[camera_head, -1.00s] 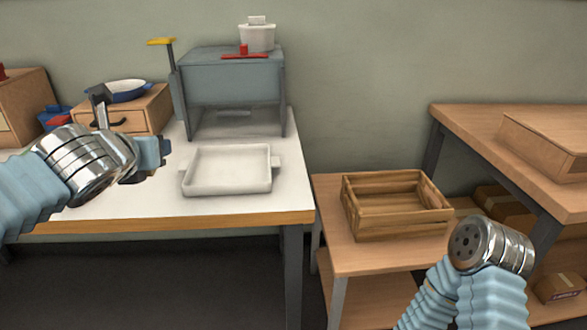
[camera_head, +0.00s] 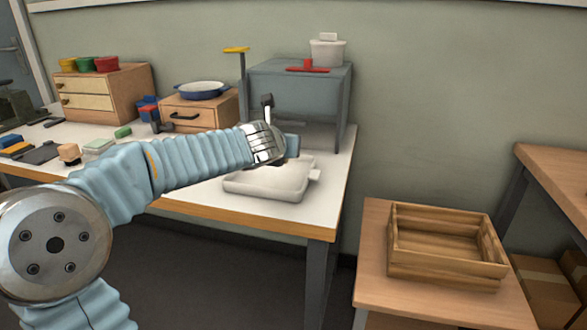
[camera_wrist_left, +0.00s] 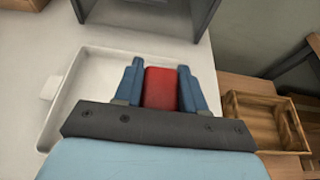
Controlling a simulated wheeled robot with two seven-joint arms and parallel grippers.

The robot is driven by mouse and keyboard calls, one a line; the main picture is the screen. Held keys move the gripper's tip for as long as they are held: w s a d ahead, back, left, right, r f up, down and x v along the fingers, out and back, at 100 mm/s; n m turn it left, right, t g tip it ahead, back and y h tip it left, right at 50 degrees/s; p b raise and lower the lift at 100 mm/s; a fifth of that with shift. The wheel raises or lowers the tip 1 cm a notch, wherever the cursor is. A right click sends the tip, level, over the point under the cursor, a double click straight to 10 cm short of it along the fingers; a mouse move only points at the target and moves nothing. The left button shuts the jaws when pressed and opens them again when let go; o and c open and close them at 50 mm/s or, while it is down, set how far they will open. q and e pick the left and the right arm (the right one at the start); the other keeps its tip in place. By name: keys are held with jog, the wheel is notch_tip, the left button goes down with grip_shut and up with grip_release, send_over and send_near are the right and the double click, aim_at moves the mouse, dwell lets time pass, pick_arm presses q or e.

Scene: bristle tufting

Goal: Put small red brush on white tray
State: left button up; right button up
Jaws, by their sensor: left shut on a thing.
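The white tray (camera_head: 262,190) lies on the white-topped table, in front of the grey machine; it also shows in the wrist view (camera_wrist_left: 68,88). My left gripper (camera_head: 293,146) is above the tray's far right part in the head view. In the wrist view my left gripper (camera_wrist_left: 160,84) has its two blue fingers shut on a red block-like thing (camera_wrist_left: 160,90), which I take for the small red brush. Its lower part is hidden, and so is any contact with the tray. My right gripper is out of view.
The grey machine (camera_head: 296,92) stands just behind the tray, with a red handle-like piece (camera_head: 307,68) and a white pot (camera_head: 327,52) on top. A wooden crate (camera_head: 447,268) stands on a lower table to the right. A drawer box (camera_head: 200,112) with a blue dish is to the left.

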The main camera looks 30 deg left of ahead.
aim_at(293, 175)
pick_arm(q)
jog(key=w+f, duration=0.1)
jog(key=f, duration=0.1)
jog(key=w+f+b, duration=0.1)
jog(key=shift+w+a+f, duration=0.1)
jog(key=shift+w+f, duration=0.25)
jog(key=f+b, duration=0.1)
jog(key=f, duration=0.1)
jog(key=w+f+b, duration=0.1)
jog(key=shift+f+b, duration=0.35)
jog(key=shift+b, duration=0.05)
jog(key=shift+s, duration=0.1)
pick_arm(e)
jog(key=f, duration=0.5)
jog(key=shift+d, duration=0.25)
pick_arm(q)
jog(key=shift+f, duration=0.2)
jog(key=o, duration=0.8)
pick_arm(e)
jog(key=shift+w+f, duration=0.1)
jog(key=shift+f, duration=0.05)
